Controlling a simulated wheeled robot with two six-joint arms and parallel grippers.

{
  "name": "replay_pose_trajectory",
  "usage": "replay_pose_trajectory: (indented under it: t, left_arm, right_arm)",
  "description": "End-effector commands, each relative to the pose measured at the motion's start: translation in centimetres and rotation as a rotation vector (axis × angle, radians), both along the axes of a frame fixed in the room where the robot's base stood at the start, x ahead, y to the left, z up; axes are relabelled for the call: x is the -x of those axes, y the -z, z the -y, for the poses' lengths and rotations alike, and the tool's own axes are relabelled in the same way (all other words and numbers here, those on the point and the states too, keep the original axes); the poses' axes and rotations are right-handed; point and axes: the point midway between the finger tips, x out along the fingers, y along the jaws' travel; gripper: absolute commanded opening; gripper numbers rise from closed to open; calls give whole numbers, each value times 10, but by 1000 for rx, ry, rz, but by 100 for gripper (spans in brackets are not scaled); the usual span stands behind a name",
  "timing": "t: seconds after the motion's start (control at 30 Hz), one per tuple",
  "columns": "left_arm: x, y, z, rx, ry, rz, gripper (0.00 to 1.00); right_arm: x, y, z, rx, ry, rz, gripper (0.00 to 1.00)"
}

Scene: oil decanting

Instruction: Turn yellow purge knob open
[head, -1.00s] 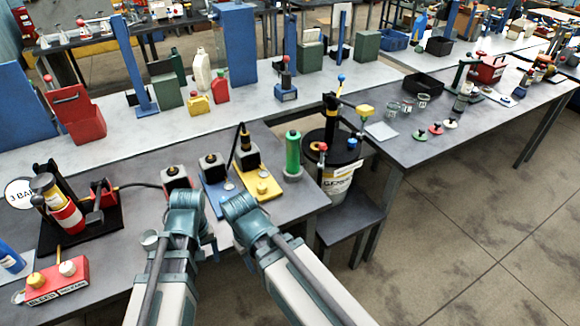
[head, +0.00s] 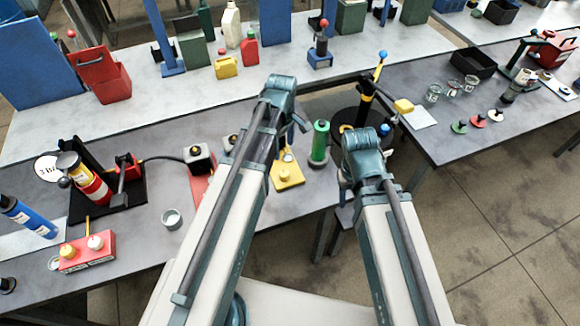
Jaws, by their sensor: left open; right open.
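A drum with a black lid (head: 343,116) stands in the gap between the benches, partly hidden by my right arm. A yellow block (head: 403,105) sits to the right of the post, and a blue knob (head: 384,130) is below. My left gripper (head: 302,124) is open, mostly hidden, near the green cylinder. My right gripper (head: 345,190) is open, largely hidden behind its wrist in front of the drum.
The green cylinder (head: 319,142) stands upright between my arms. A yellow plate (head: 290,178) lies beside my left arm. Glass jars (head: 433,93) and coloured discs (head: 459,127) are on the right bench.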

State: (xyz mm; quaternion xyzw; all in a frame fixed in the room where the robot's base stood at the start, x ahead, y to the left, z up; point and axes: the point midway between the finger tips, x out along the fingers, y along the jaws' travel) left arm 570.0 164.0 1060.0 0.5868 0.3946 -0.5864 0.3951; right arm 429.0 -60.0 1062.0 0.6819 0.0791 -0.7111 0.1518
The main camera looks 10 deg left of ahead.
Motion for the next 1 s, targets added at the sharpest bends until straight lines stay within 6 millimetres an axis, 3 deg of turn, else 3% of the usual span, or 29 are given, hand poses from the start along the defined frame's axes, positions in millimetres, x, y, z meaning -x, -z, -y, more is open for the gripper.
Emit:
replay_pose_trajectory:
  t: [0.27, 1.0]
  left_arm:
    - [0, 21, 0, 0, 2, 0, 76]
    - [0, 122, 0, 0, 3, 0, 76]
  right_arm:
    - [0, 21, 0, 1, -3, 0, 50]
    - [0, 122, 0, 1, -2, 0, 50]
